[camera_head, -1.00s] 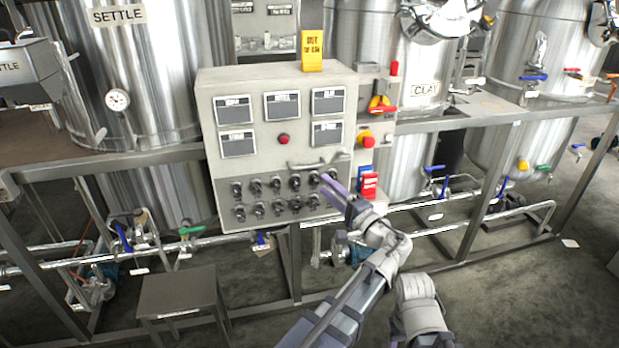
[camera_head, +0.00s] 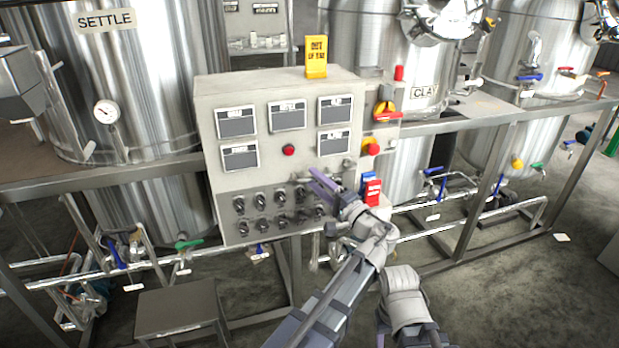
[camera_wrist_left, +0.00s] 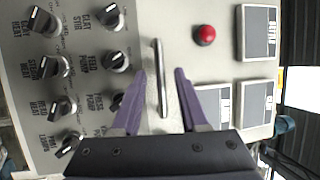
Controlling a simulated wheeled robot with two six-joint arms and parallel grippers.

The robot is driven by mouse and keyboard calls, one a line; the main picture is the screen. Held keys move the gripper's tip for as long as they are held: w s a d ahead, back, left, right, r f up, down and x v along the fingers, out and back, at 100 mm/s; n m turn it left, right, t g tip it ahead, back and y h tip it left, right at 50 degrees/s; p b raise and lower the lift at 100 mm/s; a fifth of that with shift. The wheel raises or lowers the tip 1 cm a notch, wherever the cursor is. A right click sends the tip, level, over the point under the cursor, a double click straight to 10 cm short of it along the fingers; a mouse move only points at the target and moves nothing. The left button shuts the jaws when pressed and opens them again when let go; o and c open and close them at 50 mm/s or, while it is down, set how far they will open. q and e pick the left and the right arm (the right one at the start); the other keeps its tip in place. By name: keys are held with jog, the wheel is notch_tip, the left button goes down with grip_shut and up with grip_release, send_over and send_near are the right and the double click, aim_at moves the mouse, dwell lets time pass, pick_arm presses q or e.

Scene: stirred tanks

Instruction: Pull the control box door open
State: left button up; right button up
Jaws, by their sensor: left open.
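The control box (camera_head: 205,130) is a beige cabinet with a shut front door (camera_head: 262,172) carrying small dark displays, a red button and rows of black knobs. The door handle (camera_wrist_left: 160,78) is a slim metal bar, seen between the fingers in the left wrist view; in the head view my gripper largely hides it. My left gripper (camera_head: 318,184) has purple fingers and is open at the door's right half. In the wrist view my left gripper (camera_wrist_left: 158,100) has one finger on each side of the bar, with gaps. My right gripper is not in view.
A yellow tag (camera_head: 316,57) stands on top of the box. A red-and-yellow switch (camera_head: 385,110) and a red button (camera_head: 371,147) sit on its right side. A low grey stool (camera_head: 176,308) stands at front left. Steel tanks (camera_head: 150,90) and pipes lie behind and beside.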

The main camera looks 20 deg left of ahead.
pick_arm(q)
jog(key=shift+d, duration=0.15)
jog(key=shift+c, duration=0.2)
grip_shut()
dwell(1.0)
